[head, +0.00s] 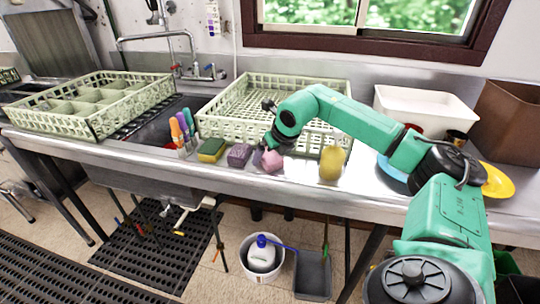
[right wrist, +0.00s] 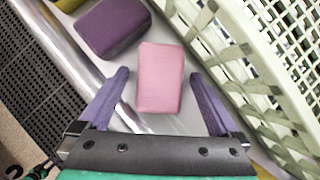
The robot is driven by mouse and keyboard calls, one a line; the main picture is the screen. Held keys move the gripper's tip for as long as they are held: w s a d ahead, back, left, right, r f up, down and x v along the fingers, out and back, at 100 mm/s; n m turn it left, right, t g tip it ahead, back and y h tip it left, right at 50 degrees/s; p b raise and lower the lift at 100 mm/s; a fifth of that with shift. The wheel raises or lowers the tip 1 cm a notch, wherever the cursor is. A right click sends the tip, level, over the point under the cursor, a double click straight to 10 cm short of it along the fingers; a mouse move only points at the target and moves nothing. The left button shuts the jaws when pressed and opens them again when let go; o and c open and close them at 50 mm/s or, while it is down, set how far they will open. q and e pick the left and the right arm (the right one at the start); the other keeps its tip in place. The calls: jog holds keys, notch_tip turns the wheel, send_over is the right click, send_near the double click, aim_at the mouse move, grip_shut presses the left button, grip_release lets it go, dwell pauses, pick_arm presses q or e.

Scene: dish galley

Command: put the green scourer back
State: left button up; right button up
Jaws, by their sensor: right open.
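The sponge with a dark green top and yellow side (head: 211,150) lies on the steel counter edge, at the left of a row of blocks. A purple block (head: 239,155) lies to its right, and a pink block (head: 271,161) to the right of that. My right gripper (head: 266,152) is at the pink block. In the right wrist view its purple fingers (right wrist: 160,75) are open, one on each side of the pink block (right wrist: 160,90), with visible gaps. The purple block (right wrist: 112,27) is just beyond the left finger. My left gripper is not in view.
A pale green crate (head: 225,128) stands behind the blocks. A holder of coloured bottles (head: 182,131) stands left, near another crate (head: 75,125). A yellow rounded thing (head: 332,163) stands right, before a white tub (head: 425,105). A white bucket (head: 262,270) is on the floor.

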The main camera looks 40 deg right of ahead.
jog(key=v, duration=1.1)
jog(key=shift+s+r, duration=0.2)
jog(key=shift+s, duration=0.05)
